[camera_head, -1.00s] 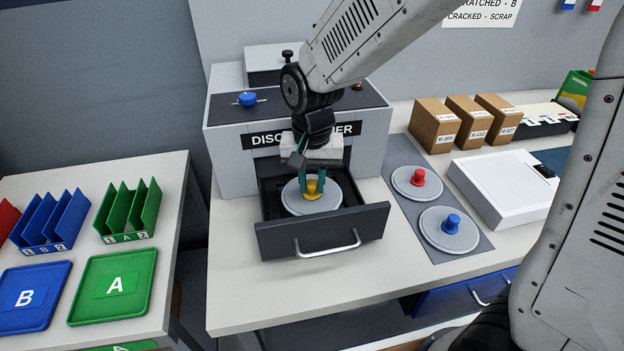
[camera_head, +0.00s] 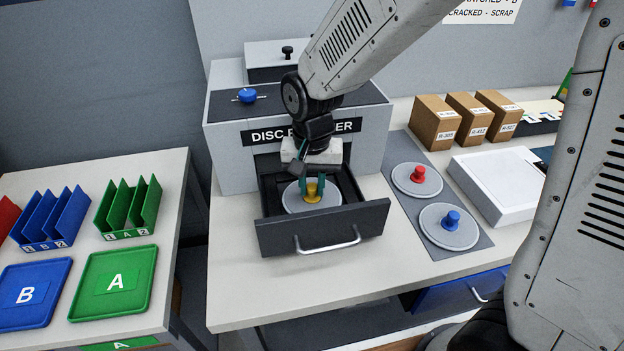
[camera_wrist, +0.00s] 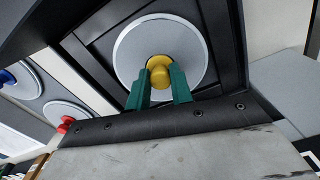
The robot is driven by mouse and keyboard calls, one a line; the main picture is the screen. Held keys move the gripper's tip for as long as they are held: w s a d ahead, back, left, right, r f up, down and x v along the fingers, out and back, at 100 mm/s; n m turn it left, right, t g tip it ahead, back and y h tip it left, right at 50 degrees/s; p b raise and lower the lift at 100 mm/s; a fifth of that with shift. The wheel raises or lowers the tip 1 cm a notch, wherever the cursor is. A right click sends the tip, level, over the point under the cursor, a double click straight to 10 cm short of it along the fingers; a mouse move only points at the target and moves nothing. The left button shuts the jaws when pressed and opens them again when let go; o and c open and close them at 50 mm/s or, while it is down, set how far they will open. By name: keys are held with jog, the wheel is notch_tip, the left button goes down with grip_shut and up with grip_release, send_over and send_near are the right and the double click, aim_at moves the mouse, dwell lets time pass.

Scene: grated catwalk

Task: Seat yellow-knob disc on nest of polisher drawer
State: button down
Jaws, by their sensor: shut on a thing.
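The yellow-knob disc (camera_head: 311,197) is a light grey disc with a yellow knob, inside the open polisher drawer (camera_head: 322,230). My gripper (camera_head: 312,186) is above it with its green fingers shut on the yellow knob. In the wrist view the fingers (camera_wrist: 160,88) reach the yellow knob (camera_wrist: 159,70), and the grey disc (camera_wrist: 185,40) looks roughly centred in the dark drawer. The nest is hidden beneath the disc. I cannot tell whether the disc touches it. The disc polisher (camera_head: 230,150) stands behind the drawer, its label partly covered by my arm.
A red-knob disc (camera_head: 416,180) and a blue-knob disc (camera_head: 449,227) lie on a grey mat (camera_head: 400,150) to the right. A white case (camera_head: 495,185) and several cardboard boxes (camera_head: 434,122) are beyond. Green tray A (camera_head: 115,283) and blue tray B (camera_head: 33,294) are left.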

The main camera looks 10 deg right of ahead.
jog(key=shift+f, duration=0.1)
dwell(0.3)
jog(key=c, duration=0.7)
grip_release()
jog(key=shift+c, duration=0.2)
jog(key=shift+r, duration=4)
